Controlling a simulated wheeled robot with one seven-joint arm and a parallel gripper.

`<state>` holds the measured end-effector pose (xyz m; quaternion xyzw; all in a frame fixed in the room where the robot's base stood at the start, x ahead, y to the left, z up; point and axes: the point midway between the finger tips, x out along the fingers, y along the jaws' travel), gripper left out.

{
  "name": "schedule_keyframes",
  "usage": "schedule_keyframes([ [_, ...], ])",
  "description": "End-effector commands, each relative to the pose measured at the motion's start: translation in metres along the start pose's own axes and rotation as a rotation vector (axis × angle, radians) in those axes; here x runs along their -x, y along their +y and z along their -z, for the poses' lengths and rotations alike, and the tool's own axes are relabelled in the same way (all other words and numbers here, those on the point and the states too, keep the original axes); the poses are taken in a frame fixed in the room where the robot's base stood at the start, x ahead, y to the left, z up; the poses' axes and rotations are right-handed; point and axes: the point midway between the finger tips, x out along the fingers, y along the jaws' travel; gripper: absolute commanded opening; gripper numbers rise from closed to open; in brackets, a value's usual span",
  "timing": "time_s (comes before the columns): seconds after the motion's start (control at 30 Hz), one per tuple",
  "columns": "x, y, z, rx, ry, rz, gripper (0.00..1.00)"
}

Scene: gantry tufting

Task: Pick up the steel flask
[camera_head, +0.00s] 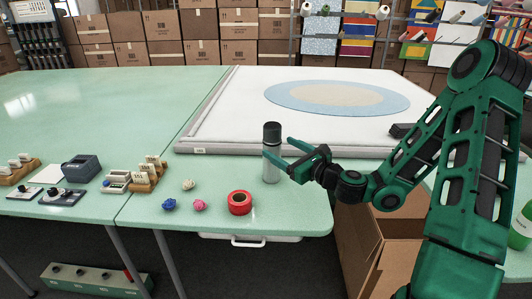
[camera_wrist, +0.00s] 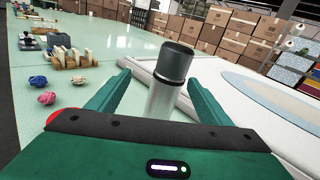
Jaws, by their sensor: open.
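The steel flask (camera_head: 271,165) stands upright on the green table near its front right edge, beside the white framed panel. It has a dark cap and a silver body. My gripper (camera_head: 276,154) is open, with its green fingers reaching to the flask at upper body height. In the wrist view the flask (camera_wrist: 166,90) stands between the two spread fingers of my gripper (camera_wrist: 160,90), with its cap rising above them. Its lower part is hidden behind the gripper body. I cannot tell whether either finger touches it.
A red tape roll (camera_head: 239,202) lies left of the flask. Pink (camera_head: 199,205), blue (camera_head: 169,204) and cream (camera_head: 188,184) yarn balls lie further left. The white panel (camera_head: 230,120) lies behind. An open cardboard box (camera_head: 385,240) stands below the table's right edge.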

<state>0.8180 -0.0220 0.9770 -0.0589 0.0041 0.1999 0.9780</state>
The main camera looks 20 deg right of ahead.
Motion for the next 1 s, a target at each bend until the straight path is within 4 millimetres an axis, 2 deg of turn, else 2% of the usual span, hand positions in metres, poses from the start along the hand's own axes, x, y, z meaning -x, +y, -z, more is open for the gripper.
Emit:
schedule_keyframes([
  [0.1,0.000,-0.014,-0.002,-0.098,-0.022,0.051,0.73],
  [0.17,0.000,-0.016,-0.002,-0.118,-0.027,0.060,0.73],
  [1.0,-0.005,-0.003,0.063,-0.120,-0.027,0.053,0.73],
])
